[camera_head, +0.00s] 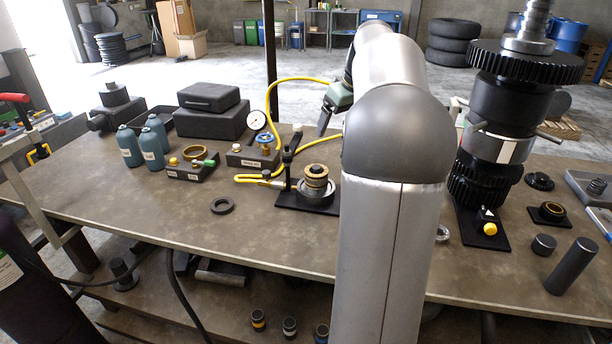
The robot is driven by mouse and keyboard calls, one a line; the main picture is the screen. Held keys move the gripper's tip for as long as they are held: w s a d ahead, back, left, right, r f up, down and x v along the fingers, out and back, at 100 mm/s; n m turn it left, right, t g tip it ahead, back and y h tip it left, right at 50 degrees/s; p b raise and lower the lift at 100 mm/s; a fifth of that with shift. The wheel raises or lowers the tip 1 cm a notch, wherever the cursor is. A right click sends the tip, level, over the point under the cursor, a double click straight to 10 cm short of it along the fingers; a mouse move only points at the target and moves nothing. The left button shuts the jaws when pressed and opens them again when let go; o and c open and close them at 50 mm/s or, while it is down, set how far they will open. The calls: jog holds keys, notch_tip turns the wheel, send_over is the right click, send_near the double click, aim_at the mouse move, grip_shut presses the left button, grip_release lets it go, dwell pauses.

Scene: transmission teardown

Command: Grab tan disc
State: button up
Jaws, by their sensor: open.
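A tan disc (316,169) lies on top of a short stack of round tan and dark rings. The stack stands on a black base plate (305,205) near the middle of the bench, just left of my arm. My gripper (324,130) hangs above and behind the stack, a little to its right, and points down. It is open and apart from the disc. My large grey arm hides part of the gripper and the bench behind it. No thing shows between the fingers.
A black post (287,165) with a yellow hose stands beside the stack. A gauge (256,120) is behind left. A tall gear assembly (495,130) stands right. A dark ring (222,205) lies left on the bench (140,210), whose front left is mostly clear.

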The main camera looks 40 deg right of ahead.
jog(key=p, duration=0.2)
send_over(318, 168)
jog(key=s, duration=0.2)
jog(key=f, duration=1.1)
jog(key=shift+d, duration=0.3)
jog(key=x, duration=0.1)
jog(key=p+x, duration=0.1)
jog(key=x, duration=0.1)
jog(key=p+x, duration=0.1)
jog(key=x, duration=0.1)
jog(key=shift+s+a+f, duration=0.1)
jog(key=shift+s+a, duration=0.05)
jog(key=shift+a, duration=0.1)
jog(key=c, duration=1.2)
